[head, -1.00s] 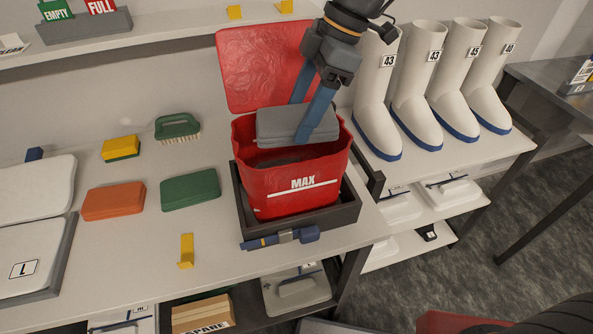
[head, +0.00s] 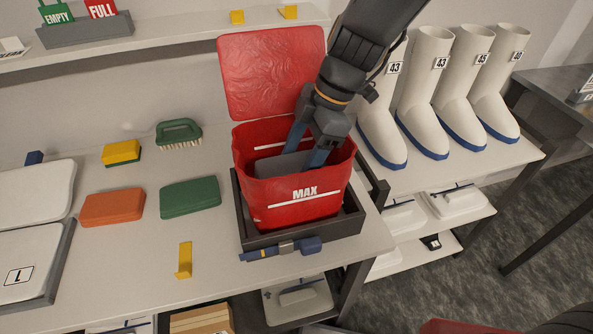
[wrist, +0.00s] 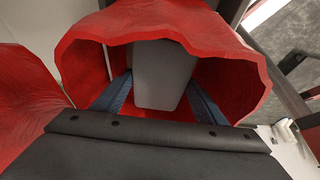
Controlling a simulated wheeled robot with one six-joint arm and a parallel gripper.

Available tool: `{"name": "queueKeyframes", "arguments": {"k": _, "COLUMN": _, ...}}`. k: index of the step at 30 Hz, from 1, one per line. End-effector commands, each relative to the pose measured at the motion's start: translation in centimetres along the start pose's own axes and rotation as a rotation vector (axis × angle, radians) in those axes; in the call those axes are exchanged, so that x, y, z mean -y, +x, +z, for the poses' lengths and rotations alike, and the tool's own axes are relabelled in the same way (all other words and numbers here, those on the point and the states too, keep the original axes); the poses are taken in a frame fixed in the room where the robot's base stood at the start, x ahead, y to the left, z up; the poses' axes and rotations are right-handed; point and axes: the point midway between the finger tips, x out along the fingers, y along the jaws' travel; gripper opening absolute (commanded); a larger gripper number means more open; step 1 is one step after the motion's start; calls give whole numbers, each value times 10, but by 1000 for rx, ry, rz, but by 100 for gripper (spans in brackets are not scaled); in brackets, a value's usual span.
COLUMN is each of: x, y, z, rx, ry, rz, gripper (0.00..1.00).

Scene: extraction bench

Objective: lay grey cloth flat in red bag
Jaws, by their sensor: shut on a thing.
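The red bag (head: 295,213), marked MAX, stands open in a dark tray (head: 343,228) on the bench, its red lid (head: 271,72) raised behind it. My gripper (head: 306,155) reaches down into the bag's mouth and is shut on the grey cloth (head: 281,165), a folded block. The cloth is inside the bag, below the rim. In the wrist view the cloth (wrist: 161,75) sits between the two blue fingers, with the bag's walls (wrist: 240,75) around it. The bag's floor and the cloth's lower end are hidden, so I cannot tell whether they touch.
White boots (head: 424,95) stand close to the right of the bag. Green (head: 190,197), orange (head: 113,206) and yellow (head: 121,152) blocks and a green brush (head: 179,134) lie to the left.

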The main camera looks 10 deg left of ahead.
Motion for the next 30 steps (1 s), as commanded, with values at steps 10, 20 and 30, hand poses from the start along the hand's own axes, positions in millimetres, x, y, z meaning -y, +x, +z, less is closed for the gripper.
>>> {"name": "queueKeyframes", "arguments": {"k": 10, "x": 1, "y": 29, "z": 12, "rx": 0, "ry": 1, "rz": -1, "gripper": 43}}
{"name": "queueKeyframes", "arguments": {"k": 20, "x": 0, "y": 32, "z": 13, "rx": 0, "ry": 0, "rz": -1, "gripper": 43}}
{"name": "queueKeyframes", "arguments": {"k": 30, "x": 0, "y": 32, "z": 13, "rx": 0, "ry": 1, "rz": -1, "gripper": 84}}
